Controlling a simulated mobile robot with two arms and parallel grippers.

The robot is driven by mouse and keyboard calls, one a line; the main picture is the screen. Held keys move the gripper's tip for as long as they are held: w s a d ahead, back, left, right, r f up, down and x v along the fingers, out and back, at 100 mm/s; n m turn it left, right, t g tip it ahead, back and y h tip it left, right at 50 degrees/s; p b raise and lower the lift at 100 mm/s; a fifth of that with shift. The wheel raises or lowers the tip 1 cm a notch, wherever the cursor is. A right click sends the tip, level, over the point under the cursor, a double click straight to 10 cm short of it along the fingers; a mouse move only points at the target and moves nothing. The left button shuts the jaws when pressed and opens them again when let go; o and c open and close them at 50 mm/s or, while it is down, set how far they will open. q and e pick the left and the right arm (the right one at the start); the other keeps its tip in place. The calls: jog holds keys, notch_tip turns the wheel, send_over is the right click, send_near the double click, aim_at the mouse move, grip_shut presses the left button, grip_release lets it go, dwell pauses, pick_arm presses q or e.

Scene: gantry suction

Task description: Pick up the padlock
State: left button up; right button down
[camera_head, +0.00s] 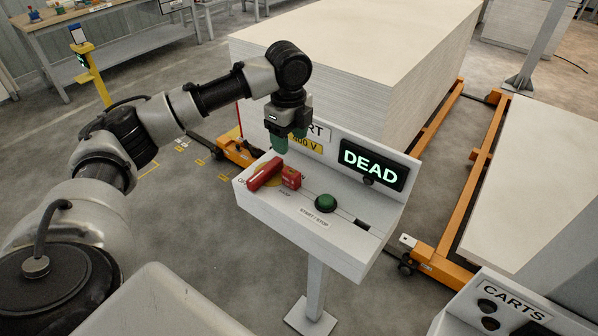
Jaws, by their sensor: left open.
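A small red block, which looks like the padlock (291,181), is on the sloping top of a white control box (333,243). It is at the right end of a longer red handle (264,174) that lies over a yellow disc. I cannot tell whether the block touches the handle or hangs on it, and no shackle is clear. My left gripper (290,142), with green fingertips, points down above and behind the block. It is open, with nothing seen between the fingers. My right gripper is not in view.
A green button (325,203) sits right of the block. A lit "DEAD" display (374,167) stands on the box's raised back. A large pale sheet stack (350,45) stands behind, with orange rails (470,185) to the right. A "CARTS" panel (512,305) is at lower right.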

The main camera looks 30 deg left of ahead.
aim_at(291, 172)
pick_arm(q)
jog(key=f, duration=0.1)
jog(key=s+f, duration=0.1)
jog(key=f, duration=0.1)
jog(key=shift+f+p, duration=0.25)
jog(key=shift+p, duration=0.15)
jog(key=shift+f, duration=0.65)
jog(key=f, duration=0.1)
jog(key=f+p, duration=0.1)
jog(key=f, duration=0.1)
jog(key=f+p, duration=0.1)
jog(key=shift+w+d+f, duration=0.15)
jog(key=shift+d+f, duration=0.05)
jog(key=shift+d, duration=0.15)
jog(key=shift+f, duration=0.4)
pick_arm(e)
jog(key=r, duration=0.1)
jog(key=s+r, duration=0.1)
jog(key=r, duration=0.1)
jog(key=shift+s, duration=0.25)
pick_arm(q)
jog(key=shift+c, duration=0.3)
jog(key=c, duration=0.9)
jog(key=shift+c, duration=0.5)
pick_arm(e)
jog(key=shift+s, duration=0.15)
